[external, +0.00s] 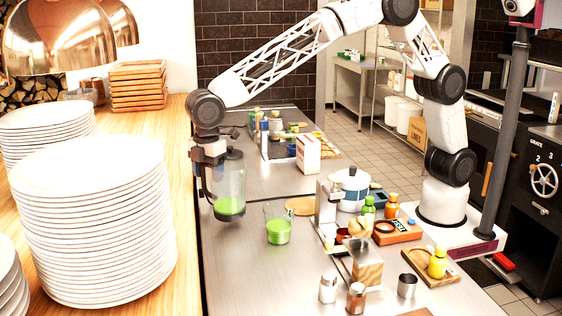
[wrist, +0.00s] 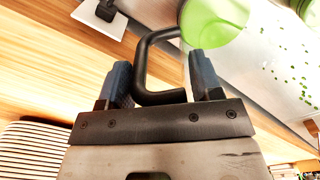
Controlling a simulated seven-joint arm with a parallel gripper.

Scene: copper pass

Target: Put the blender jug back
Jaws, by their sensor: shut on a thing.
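The blender jug (external: 229,180) is clear, with bright green liquid (external: 230,206) low inside it. It hangs roughly upright above the left edge of the steel counter. My gripper (external: 204,168) is at its left side, shut on the jug's black handle. In the wrist view the handle (wrist: 146,62) runs between the two fingers of my gripper (wrist: 161,78), and part of the jug's green contents (wrist: 214,28) shows beyond. I cannot clearly make out a blender base. A white plate-like piece with a black part (wrist: 102,14) shows at the top left of the wrist view.
A glass of green liquid (external: 278,229) stands just right of the jug. Tall plate stacks (external: 92,220) fill the wooden counter (external: 185,215) at left. A metal stand (external: 327,208), pot (external: 350,188) and bottles (external: 391,206) crowd the right. The front-left steel is clear.

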